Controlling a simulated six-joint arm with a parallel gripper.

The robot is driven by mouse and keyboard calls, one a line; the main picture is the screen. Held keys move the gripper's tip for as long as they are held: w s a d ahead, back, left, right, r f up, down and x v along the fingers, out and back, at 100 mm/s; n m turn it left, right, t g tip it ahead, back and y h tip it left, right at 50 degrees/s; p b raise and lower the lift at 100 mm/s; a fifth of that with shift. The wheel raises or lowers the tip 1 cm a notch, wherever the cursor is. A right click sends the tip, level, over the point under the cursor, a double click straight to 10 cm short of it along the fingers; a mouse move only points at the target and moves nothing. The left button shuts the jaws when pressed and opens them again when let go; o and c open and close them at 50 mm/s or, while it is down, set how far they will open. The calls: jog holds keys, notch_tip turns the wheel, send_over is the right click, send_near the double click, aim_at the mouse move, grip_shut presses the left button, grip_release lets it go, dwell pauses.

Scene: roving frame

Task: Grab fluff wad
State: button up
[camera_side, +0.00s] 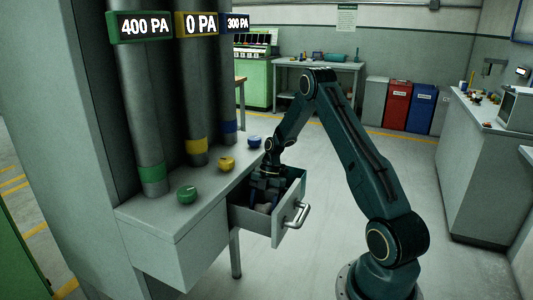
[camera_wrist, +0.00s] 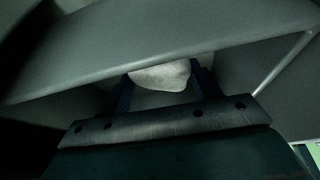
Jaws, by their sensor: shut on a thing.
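My gripper (camera_side: 264,188) reaches down into an open drawer (camera_side: 284,229) under the grey bench. In the wrist view my gripper (camera_wrist: 160,80) is shut on a pale, whitish fluff wad (camera_wrist: 160,76), which sits between the two dark fingers. The wad's upper part is hidden behind a grey drawer edge (camera_wrist: 170,45). In the side view a small pale patch shows low in the drawer by the fingers, too small to make out well.
Green (camera_side: 186,194), yellow (camera_side: 226,164) and blue (camera_side: 254,141) knobs stand on the bench top (camera_side: 190,215). Three tubes with signs 400 PA (camera_side: 146,27), 0 PA (camera_side: 197,24) and 300 PA (camera_side: 237,23) rise behind. The drawer's front and handle (camera_side: 298,215) stick out. Floor to the right is clear.

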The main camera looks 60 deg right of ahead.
aim_at(263, 204)
jog(key=shift+r, duration=0.2)
notch_tip(263, 204, up, 20)
jog(key=shift+f, duration=0.15)
dwell(0.6)
